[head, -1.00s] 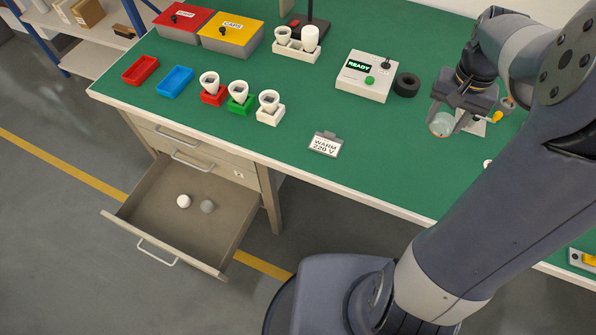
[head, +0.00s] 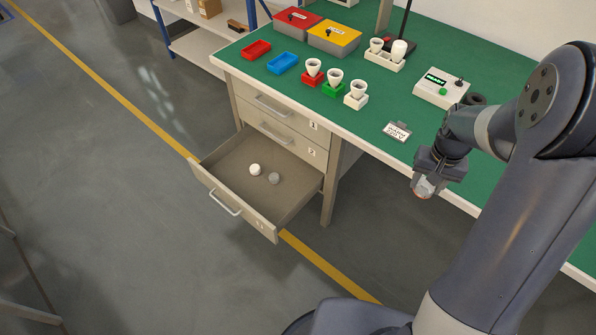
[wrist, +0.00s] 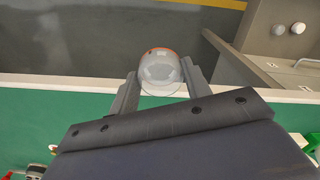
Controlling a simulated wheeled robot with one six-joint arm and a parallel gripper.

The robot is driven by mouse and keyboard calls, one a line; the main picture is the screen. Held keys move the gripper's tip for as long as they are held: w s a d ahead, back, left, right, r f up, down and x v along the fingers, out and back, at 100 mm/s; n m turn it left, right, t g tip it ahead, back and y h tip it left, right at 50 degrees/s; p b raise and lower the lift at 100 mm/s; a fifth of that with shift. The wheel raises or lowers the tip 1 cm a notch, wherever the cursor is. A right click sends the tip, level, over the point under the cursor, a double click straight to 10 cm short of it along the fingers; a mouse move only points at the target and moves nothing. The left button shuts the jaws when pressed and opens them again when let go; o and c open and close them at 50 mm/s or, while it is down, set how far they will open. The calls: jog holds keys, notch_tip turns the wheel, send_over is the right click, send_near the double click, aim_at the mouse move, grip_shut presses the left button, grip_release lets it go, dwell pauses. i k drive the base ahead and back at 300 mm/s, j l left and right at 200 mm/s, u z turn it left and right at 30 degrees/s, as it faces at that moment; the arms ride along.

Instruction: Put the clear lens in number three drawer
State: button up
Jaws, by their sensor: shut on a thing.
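My gripper (head: 424,186) is shut on a clear, see-through lens (wrist: 161,70), which sits between the two fingers in the wrist view. An orange-red edge shows at the lens's far side. In the head view the gripper is near the bench's front edge, to the right of the open drawer and higher than it. The number three drawer (head: 213,182) is the lowest one and is pulled out. Inside it lie a white ball-like thing (head: 255,169) and a grey one (head: 274,178); much of its floor is bare.
Drawers one (head: 270,107) and two (head: 282,136) above are shut. On the green bench (head: 345,118) stand cups in red, green and white holders, a white READY box (head: 441,92) and a label card (head: 397,131). Open floor lies left of the drawer.

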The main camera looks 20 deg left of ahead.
aim_at(261, 181)
jog(key=u, duration=1.45)
jog(key=i+j+u, duration=0.2)
jog(key=i+u, duration=0.2)
jog(key=i+j+u, duration=0.1)
jog(key=i+u, duration=0.2)
jog(key=u, duration=0.15)
jog(key=i, duration=1.4)
jog(key=i+z, duration=0.25)
jog(key=i, duration=0.45)
jog(key=i+j+z, duration=0.25)
jog(key=i, duration=0.45)
jog(key=i+z, duration=0.7)
jog(key=i+j+z, duration=0.15)
jog(key=i+z, duration=0.2)
jog(key=z, duration=2.95)
jog(key=i+z, duration=0.15)
jog(key=z, duration=0.2)
jog(key=j, duration=0.05)
